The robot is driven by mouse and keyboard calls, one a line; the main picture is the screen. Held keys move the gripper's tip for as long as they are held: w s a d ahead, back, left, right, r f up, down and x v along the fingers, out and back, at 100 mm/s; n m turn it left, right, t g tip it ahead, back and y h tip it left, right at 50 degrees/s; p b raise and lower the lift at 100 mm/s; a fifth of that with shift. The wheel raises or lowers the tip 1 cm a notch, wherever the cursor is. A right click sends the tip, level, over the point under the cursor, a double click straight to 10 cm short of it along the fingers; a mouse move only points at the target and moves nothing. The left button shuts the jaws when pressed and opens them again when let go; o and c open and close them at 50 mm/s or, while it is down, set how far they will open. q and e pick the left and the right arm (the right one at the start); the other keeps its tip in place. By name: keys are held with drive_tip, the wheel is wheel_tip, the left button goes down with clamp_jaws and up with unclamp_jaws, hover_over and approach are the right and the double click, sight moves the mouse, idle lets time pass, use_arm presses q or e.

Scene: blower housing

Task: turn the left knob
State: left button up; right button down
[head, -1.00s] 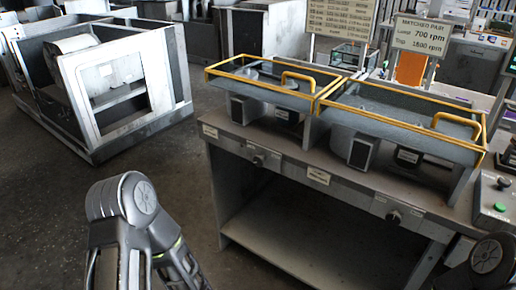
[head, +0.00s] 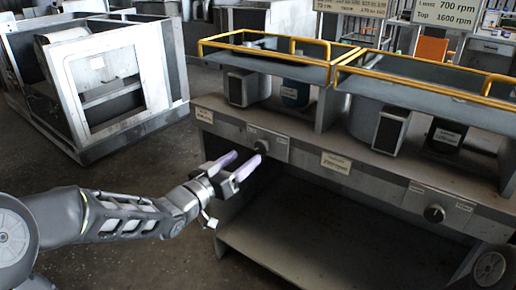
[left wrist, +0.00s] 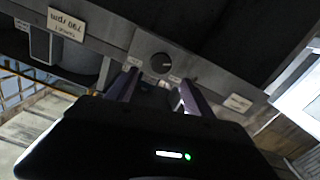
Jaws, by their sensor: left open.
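The left knob (head: 261,146) is a small dark round knob on the front panel of the grey bench, below the left yellow-railed tray. In the left wrist view the knob (left wrist: 161,63) appears upside down, just beyond and between the fingertips. My left gripper (head: 243,162) is open in front of the panel, its two purple-tipped fingers pointing at the knob. It also shows in the left wrist view (left wrist: 156,88). I cannot tell whether a finger touches the knob. The right knob (head: 434,213) sits farther right on the same panel. My right gripper is not in view.
The bench panel carries several labels, one (head: 336,163) between the knobs. A lower shelf (head: 290,255) juts out beneath. Yellow-railed trays (head: 265,62) stand above the bench top. A grey frame housing (head: 100,85) stands at the left, with open floor between.

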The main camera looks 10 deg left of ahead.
sight(259, 147)
use_arm(q)
drive_tip(key=shift+w, duration=0.1)
drive_tip(key=b+x, duration=0.1)
drive_tip(key=x, duration=0.6)
drive_tip(key=shift+w+d, duration=0.1)
drive_tip(key=shift+w, duration=0.2)
clamp_jaws()
idle(0.4)
